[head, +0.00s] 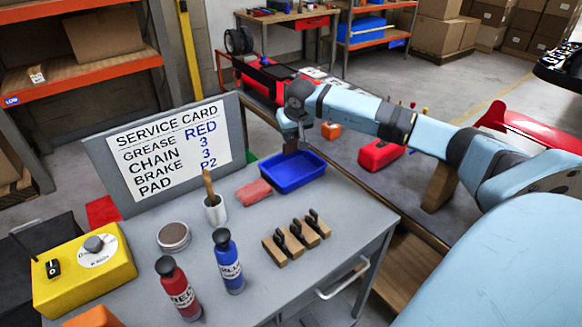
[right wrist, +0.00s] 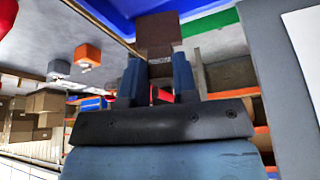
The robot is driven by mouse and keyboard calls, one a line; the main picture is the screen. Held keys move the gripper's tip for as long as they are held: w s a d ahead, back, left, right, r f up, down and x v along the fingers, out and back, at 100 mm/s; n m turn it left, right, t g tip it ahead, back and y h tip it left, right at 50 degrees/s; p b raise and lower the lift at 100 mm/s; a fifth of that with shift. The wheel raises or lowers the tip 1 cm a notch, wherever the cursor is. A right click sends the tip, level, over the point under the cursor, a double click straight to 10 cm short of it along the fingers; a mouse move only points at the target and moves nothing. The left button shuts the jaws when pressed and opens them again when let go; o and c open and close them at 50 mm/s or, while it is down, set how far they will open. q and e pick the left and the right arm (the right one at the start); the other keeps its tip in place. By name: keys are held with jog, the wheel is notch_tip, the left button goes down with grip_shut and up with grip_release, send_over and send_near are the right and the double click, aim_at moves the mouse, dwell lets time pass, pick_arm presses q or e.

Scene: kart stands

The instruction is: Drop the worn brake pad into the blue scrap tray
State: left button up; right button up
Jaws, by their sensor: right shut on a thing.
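My right gripper (head: 291,146) comes in from the right, over the back part of the blue scrap tray (head: 294,184), which sits at the back right of the grey bench. In the right wrist view, its two blue-grey fingers (right wrist: 158,78) are closed on a dark brown block (right wrist: 158,32), which I take to be the worn brake pad. The pad sticks out past the fingertips, and the blue tray (right wrist: 108,9) shows at the top edge beside it. In the head view the pad is too small to make out clearly. My left gripper is not in view.
A pinkish-red block (head: 254,192) lies just left of the tray. A white cup (head: 215,212) with a brush, a tin (head: 173,237), red (head: 179,290) and blue (head: 228,263) bottles, and wooden blocks (head: 296,240) stand nearer. The service card (head: 170,148) stands behind.

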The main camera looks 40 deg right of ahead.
aim_at(291, 149)
notch_tip(291, 149, down, 4)
jog(key=shift+r+b, duration=0.2)
jog(key=shift+b, duration=0.6)
jog(key=shift+f+b, duration=0.3)
jog(key=shift+f, duration=0.4)
jog(key=o, duration=1)
jog(key=shift+o, duration=0.2)
jog(key=shift+r, duration=0.15)
